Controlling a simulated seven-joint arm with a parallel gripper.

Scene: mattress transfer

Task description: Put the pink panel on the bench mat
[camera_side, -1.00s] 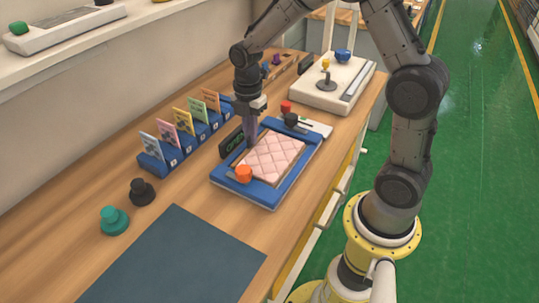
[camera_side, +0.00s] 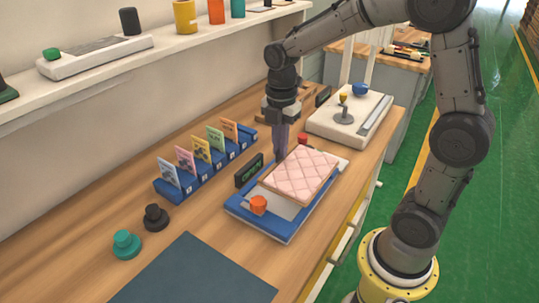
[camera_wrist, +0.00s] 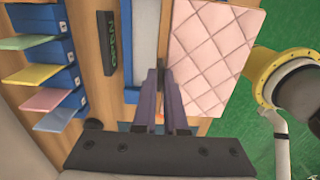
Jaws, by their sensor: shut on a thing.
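The pink panel (camera_side: 302,175) is a quilted, cushion-like slab; it also shows in the wrist view (camera_wrist: 215,52). My gripper (camera_side: 281,158) is shut on its far left edge and holds it raised above the blue-rimmed tray. In the wrist view my gripper's fingers (camera_wrist: 162,78) meet at the panel's left edge. The blue tray (camera_side: 262,228) sits below, with a pale inner plate partly uncovered. The bench mat (camera_side: 190,275) is a flat dark blue-grey sheet at the near end of the bench, with nothing seen on it.
A blue card rack (camera_side: 205,168) and small display (camera_side: 249,170) lie left of the tray. A white scale-like device (camera_side: 349,118) stands behind.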

